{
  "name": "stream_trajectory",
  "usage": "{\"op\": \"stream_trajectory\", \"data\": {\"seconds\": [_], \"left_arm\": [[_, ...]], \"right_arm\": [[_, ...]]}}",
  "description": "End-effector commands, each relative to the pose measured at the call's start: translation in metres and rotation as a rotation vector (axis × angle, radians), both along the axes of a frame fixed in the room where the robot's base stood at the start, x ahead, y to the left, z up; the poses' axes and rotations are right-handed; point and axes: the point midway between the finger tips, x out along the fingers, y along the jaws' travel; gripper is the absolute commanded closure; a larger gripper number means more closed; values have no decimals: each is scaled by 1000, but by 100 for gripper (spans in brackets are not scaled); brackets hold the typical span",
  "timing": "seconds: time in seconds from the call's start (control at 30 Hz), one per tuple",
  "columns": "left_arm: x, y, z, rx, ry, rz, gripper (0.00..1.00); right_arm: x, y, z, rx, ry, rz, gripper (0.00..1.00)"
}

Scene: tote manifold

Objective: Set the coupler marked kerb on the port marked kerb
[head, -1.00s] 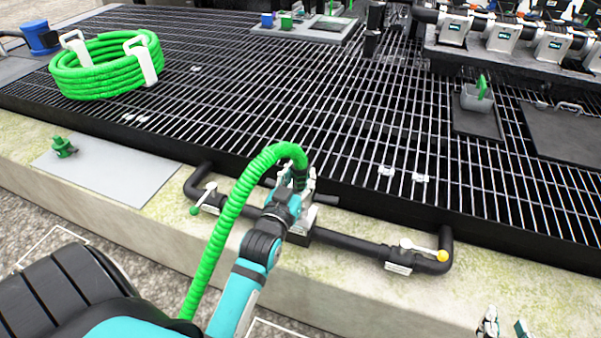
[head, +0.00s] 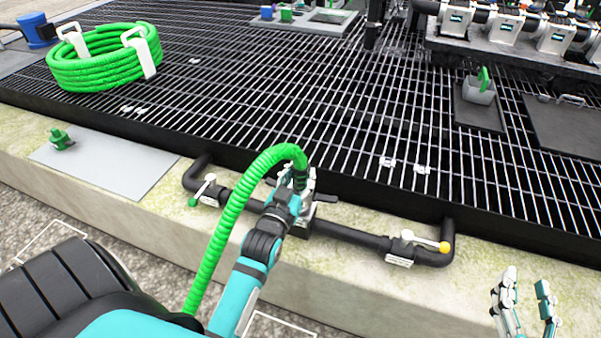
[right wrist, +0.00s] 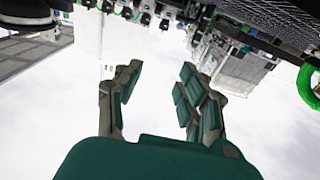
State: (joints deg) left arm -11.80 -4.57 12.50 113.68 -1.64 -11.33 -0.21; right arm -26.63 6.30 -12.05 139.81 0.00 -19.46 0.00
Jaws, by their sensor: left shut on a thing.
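My left gripper (head: 300,192) is shut on the dark end of the green hose (head: 236,205), at the middle of the black pipe manifold (head: 345,236) on the kerb. The hose arches over the gripper and runs down to the lower left. The gripper hides the coupler's mark, the port and whether the two touch. The manifold has a green-tipped valve lever (head: 203,190) on the left and a yellow-tipped one (head: 425,242) on the right, with small labels too small to read. My right gripper (head: 524,300) is open and empty at the lower right; its spread fingers show in the right wrist view (right wrist: 160,95).
A green fitting (head: 61,139) stands on a grey plate (head: 115,165) at the left of the kerb. A coiled green hose (head: 105,60) lies on the grating (head: 300,95) behind.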

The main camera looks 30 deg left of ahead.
Motion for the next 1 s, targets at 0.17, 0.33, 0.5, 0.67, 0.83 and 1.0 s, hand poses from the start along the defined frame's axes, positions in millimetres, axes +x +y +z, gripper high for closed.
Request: {"op": "stream_trajectory", "data": {"seconds": [0.17,0.33,0.5,0.67,0.83,1.0], "left_arm": [[0,0,-5,1,-4,0,100],[0,0,-10,1,-5,0,100],[0,0,-14,1,-5,0,100],[0,0,-16,1,-4,0,100],[0,0,-16,1,-5,0,100],[0,0,-16,1,-5,0,100]], "right_arm": [[0,2,11,18,-67,4,60],[-1,3,22,34,-128,7,60],[-3,4,31,47,-175,11,60],[-4,4,35,53,-199,12,60],[-4,4,37,55,-206,12,60],[-4,4,37,54,-206,12,60]]}}
